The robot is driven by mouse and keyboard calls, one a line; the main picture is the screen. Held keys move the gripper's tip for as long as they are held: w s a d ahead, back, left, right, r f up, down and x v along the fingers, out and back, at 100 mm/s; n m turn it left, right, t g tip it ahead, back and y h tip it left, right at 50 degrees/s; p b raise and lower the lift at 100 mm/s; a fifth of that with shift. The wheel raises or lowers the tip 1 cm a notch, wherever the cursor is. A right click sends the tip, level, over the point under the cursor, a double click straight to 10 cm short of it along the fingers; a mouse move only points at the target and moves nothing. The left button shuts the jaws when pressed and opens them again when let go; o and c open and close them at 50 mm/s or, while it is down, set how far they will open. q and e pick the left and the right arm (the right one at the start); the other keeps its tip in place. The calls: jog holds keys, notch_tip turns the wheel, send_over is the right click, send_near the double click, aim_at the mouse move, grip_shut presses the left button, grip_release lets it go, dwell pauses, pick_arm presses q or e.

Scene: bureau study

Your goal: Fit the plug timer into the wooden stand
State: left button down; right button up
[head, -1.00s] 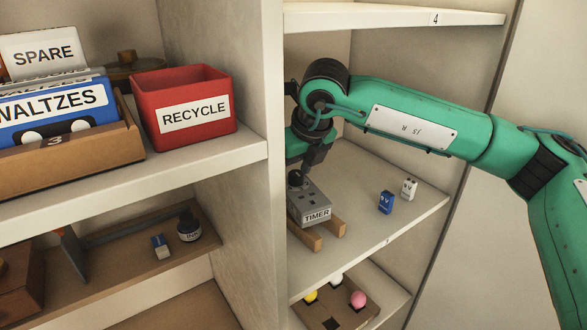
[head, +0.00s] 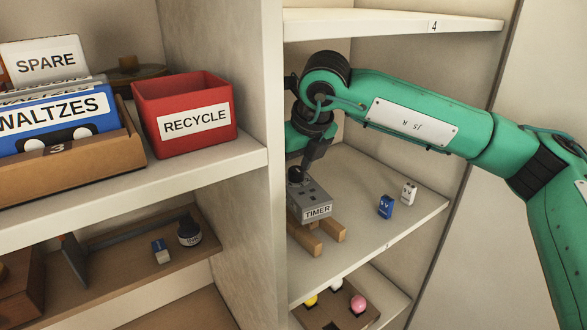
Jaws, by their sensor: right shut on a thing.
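The plug timer (head: 309,199) is a grey box with a "TIMER" label on its front and a dark round part on top at the back left. My right gripper (head: 302,172) reaches down from above and is shut on the timer, though the fingers' grip is hard to make out. The wooden stand (head: 327,232) shows as two light brown rails poking out in front of and below the timer. The timer is over the stand's back part; I cannot tell whether they touch. My left gripper is out of view.
A cabinet wall (head: 267,200) closes the left side. A shelf (head: 394,19) is above; a holder with coloured balls (head: 358,304) is below.

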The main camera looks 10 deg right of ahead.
jog(key=shift+r+p, duration=0.5)
jog(key=shift+r, duration=1.4)
jog(key=shift+f+b, duration=0.6)
jog(key=shift+f, duration=0.05)
jog(key=shift+s+d+f+n+y+b, duration=0.1)
jog(key=shift+f+n+y+b, duration=0.1)
jog(key=shift+f+n+b, duration=0.6)
jog(key=shift+s+d+f+n+y+b, duration=0.1)
jog(key=shift+f+n+y+b, duration=0.15)
jog(key=shift+f+b, duration=0.55)
jog(key=shift+f, duration=0.1)
jog(key=shift+f+b, duration=0.8)
jog(key=shift+f, duration=0.15)
jog(key=o, duration=1.6)
